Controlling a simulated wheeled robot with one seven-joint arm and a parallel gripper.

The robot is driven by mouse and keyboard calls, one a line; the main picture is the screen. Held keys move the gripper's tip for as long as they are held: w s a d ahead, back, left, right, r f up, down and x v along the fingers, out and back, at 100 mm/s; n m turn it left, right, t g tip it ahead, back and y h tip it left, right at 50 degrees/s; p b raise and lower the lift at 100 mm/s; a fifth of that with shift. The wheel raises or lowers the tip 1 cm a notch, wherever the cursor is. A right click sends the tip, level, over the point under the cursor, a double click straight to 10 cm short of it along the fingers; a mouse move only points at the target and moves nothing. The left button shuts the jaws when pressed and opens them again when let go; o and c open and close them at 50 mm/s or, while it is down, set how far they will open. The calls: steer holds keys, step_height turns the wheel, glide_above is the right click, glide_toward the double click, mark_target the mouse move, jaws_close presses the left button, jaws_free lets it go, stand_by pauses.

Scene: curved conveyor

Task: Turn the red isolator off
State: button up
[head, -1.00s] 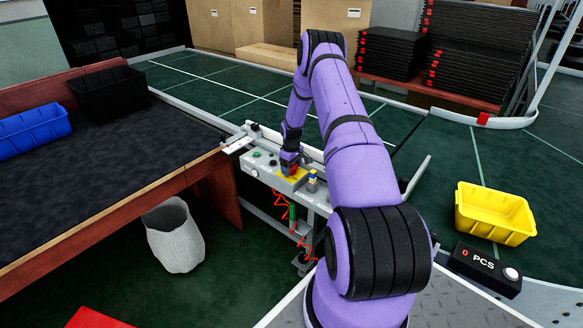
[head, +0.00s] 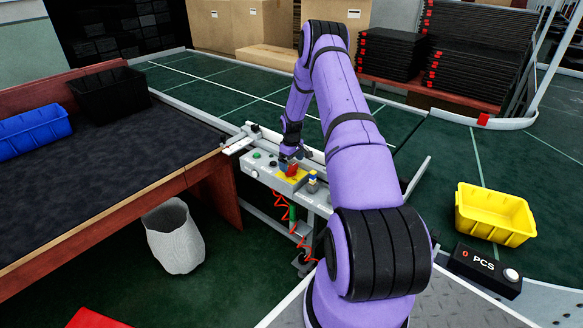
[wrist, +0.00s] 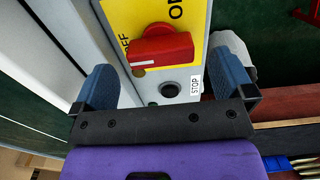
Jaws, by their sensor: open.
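The red isolator handle (wrist: 163,48) sits on a yellow plate (wrist: 120,12) lettered ON and OFF in the wrist view. The handle lies across the picture, its left end beside the OFF lettering; ON is above its right end. My gripper (wrist: 166,68) is open, its blue-grey fingers wide apart on either side of the panel, clear of the handle, with nothing between them. In the head view the red handle (head: 293,170) shows on the grey control box (head: 258,170), just below my gripper (head: 287,158).
A blue-and-yellow part (head: 312,181) stands right of the isolator on the box. A dark-topped table (head: 110,180) is to the left; a yellow bin (head: 495,213) is at the right.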

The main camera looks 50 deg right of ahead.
step_height(320, 180, up, 8)
steer(key=shift+f, duration=0.15)
stand_by(0.6)
step_height(320, 180, up, 10)
glide_above(291, 166)
steer(key=w+a, duration=0.1)
steer(key=a, duration=0.4)
steer(key=s+a+r+t+h, duration=0.1)
steer(key=s+a+r, duration=0.2)
steer(key=a+r, duration=0.75)
steer(key=s+a+r+t, duration=0.1)
steer(key=s+a+r, duration=0.2)
steer(key=a+r, duration=0.7)
steer(key=s+a+r+t, duration=0.1)
steer(key=s+a+r, duration=0.55)
steer(key=s, duration=0.35)
steer(key=s+a+r+t, duration=0.1)
steer(key=s+a+r, duration=0.5)
steer(key=s, duration=0.4)
steer(key=s+a+m+t+y, duration=0.1)
steer(key=s+a, duration=0.1)
steer(key=s, duration=0.8)
steer(key=shift+s+a+f, duration=0.15)
steer(key=shift+a+f, duration=0.1)
steer(key=shift+a, duration=0.1)
